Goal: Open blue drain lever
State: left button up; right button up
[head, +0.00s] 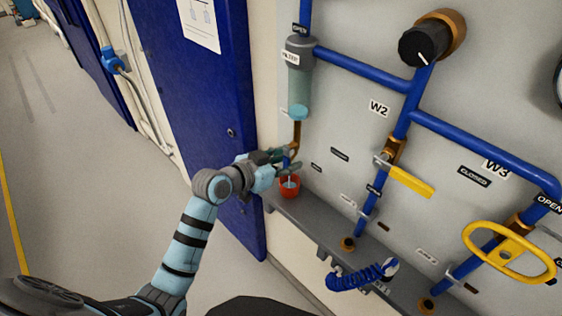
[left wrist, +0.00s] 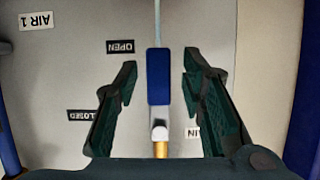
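The blue drain lever (left wrist: 158,76) lies between the two fingers of my left gripper (left wrist: 160,62) in the left wrist view. The fingers are open, with a gap on each side of the lever. The lever is in line with its brass fitting (left wrist: 160,149) and its far end is beside the OPEN label (left wrist: 120,47). The CLOSED label (left wrist: 82,115) is off to the side. In the head view my left gripper (head: 288,160) is under the filter (head: 299,80) and mostly hides the lever. A thin pale line, perhaps water, runs past the lever's end. My right gripper is out of view.
A red cup (head: 290,191) stands on the grey ledge (head: 312,222) just below the gripper. To the right are a yellow lever (head: 411,182), a yellow handwheel (head: 508,254), a black knob (head: 425,45) and a coiled blue hose (head: 355,280). A blue door (head: 205,95) is left.

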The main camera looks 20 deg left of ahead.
pick_arm(q)
jog(key=v, duration=1.1)
jog(key=shift+s+a+r, duration=0.2)
jog(key=shift+s+r, duration=0.05)
jog(key=shift+s, duration=0.05)
jog(key=shift+d, duration=0.1)
